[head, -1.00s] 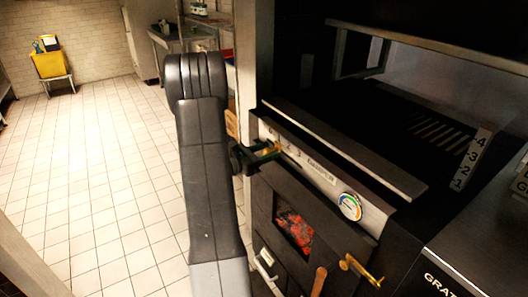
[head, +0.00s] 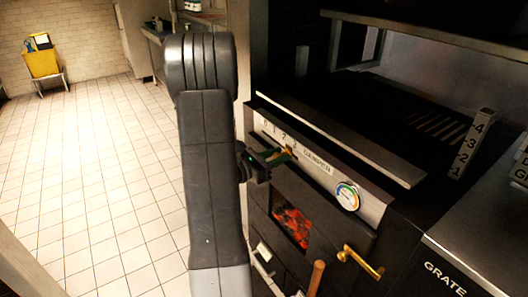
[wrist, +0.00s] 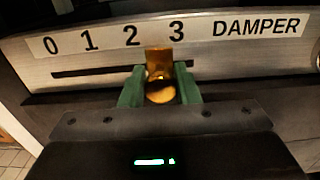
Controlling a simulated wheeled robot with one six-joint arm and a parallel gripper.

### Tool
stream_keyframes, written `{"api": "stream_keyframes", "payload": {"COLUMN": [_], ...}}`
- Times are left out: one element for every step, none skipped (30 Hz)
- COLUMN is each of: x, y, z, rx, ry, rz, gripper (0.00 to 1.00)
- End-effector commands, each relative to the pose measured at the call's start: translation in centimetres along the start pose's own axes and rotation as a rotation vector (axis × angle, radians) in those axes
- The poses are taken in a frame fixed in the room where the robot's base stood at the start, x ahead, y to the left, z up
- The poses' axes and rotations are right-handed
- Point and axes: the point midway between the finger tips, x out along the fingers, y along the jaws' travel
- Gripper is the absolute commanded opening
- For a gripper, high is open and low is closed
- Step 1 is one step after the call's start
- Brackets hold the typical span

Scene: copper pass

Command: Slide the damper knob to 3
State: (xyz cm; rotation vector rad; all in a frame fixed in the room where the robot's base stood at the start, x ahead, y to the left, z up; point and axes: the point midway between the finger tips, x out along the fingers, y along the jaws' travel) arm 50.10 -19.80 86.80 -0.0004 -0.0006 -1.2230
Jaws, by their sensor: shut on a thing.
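The damper knob is a brass piece (wrist: 160,92) on a slotted steel panel, seen close in the wrist view. The scale plate (wrist: 105,38) reads 0, 1, 2, 3 and DAMPER from left to right. The knob stands between the 2 and the 3, nearer the 3, with a short length of slot (wrist: 187,64) showing to its right. My gripper (wrist: 160,93) is shut on the knob, one green fingertip on each side. In the head view my gripper (head: 272,158) is at the panel, partly hiding the knob.
A round gauge (head: 347,196) sits on the panel right of the DAMPER label. Below are a window with glowing coals (head: 291,226) and a brass handle (head: 361,262). A steel counter marked GRATE (head: 455,270) is at the right. Tiled floor at the left is open.

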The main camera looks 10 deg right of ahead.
Motion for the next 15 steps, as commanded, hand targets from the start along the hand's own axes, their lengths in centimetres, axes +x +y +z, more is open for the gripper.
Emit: {"api": "stream_keyframes", "payload": {"x": [0.0,0.0,0.0,0.0,-0.1,-0.1,-0.1,-0.1,-0.1,-0.1,-0.1,-0.1,-0.1,-0.1,-0.1], "y": [-1.0,-1.4,-1.9,-2.2,-2.4,-2.5,-2.6,-2.7,-2.7,-2.7,-2.7,-2.7,-2.7,-2.7,-2.8], "z": [-0.3,-0.2,-0.2,-0.2,-0.2,-0.1,-0.1,-0.1,-0.1,-0.1,-0.1,-0.1,-0.1,-0.1,-0.1], "rx": [0.000,0.000,0.000,0.000,0.000,-0.001,-0.001,-0.001,-0.002,-0.002,-0.002,-0.003,-0.003,-0.003,-0.003], "ry": [0.001,0.000,0.001,0.001,0.001,0.001,0.001,0.001,0.001,0.002,0.002,0.002,0.003,0.003,0.003], "rz": [-0.001,-0.001,-0.001,-0.001,-0.001,0.000,0.000,0.000,0.000,0.000,0.000,0.000,-0.001,-0.001,-0.001], "gripper": [0.00,0.00,0.00,0.00,0.00,0.00,0.00,0.00,0.00,0.00,0.00,0.00,0.00,0.00,0.00]}}
